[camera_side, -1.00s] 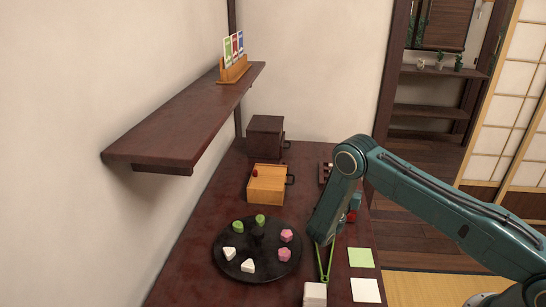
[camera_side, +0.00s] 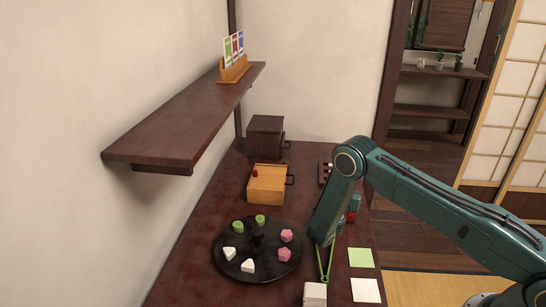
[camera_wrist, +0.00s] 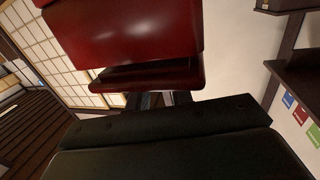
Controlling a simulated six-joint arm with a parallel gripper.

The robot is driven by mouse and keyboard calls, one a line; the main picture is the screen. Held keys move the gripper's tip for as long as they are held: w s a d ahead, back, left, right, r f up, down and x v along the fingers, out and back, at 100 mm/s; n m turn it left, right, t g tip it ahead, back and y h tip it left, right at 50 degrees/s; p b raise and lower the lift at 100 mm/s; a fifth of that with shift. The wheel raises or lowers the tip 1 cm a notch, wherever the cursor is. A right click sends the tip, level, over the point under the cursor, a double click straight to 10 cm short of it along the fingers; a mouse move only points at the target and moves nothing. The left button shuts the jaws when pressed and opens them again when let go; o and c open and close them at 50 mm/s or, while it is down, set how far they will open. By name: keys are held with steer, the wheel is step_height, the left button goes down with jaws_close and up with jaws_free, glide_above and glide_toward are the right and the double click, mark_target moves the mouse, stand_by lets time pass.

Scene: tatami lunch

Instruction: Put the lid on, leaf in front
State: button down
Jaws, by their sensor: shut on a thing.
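A red lacquered piece, which looks like the lid (camera_wrist: 130,32), fills the top of the wrist view, with a red rim below it. My gripper (camera_wrist: 155,103) is shut on it; the dark gripper body fills the bottom of the wrist view. In the side view my arm hides most of the gripper, and only a small bit of red (camera_side: 352,216) shows beside the arm link. No leaf mark shows on the visible red faces. I cannot tell which thing the lid fits.
A black round tray (camera_side: 225,262) with several small green, white and pink pieces lies left of my arm. A wooden box (camera_side: 267,184) and a dark box (camera_side: 266,132) stand behind it. Green tongs (camera_side: 324,266), a white stack (camera_side: 315,294) and green (camera_side: 361,257) and white (camera_side: 366,290) squares lie in front.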

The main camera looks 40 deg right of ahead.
steer(key=shift+f, duration=0.6)
stand_by(0.3)
steer(key=c, duration=1.1)
jaws_free()
steer(key=shift+c, duration=0.2)
steer(key=shift+r, duration=0.1)
step_height(320, 180, up, 20)
stand_by(0.4)
